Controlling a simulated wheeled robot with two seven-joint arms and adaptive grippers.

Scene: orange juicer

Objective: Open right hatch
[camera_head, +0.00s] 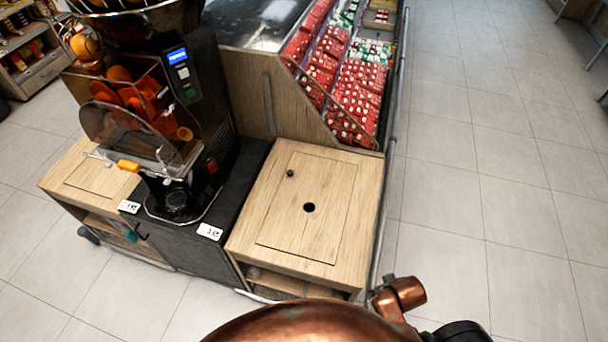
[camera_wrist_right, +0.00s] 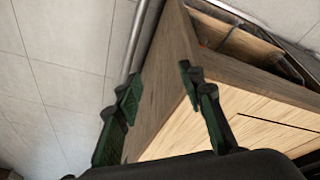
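The right hatch (camera_head: 325,190) is a light wood panel in the top of the cabinet right of the juicer. It lies flat and closed, with a dark round hole (camera_head: 309,208) near its middle and a small dark knob (camera_head: 290,173) at its upper left. In the right wrist view, part of the cabinet top (camera_wrist_right: 205,122) and a seam line show; the hole and knob are out of sight. My right gripper (camera_wrist_right: 157,92) is open and empty, its green-padded fingers apart near the cabinet's edge. I cannot tell if they touch it. My left gripper is not in view.
The orange juicer (camera_head: 150,120) stands on a dark counter left of the hatch. A produce display (camera_head: 345,75) with red packs is behind it. A metal rail (camera_head: 388,190) runs along the cabinet's right side. Tiled floor (camera_head: 490,170) to the right is clear.

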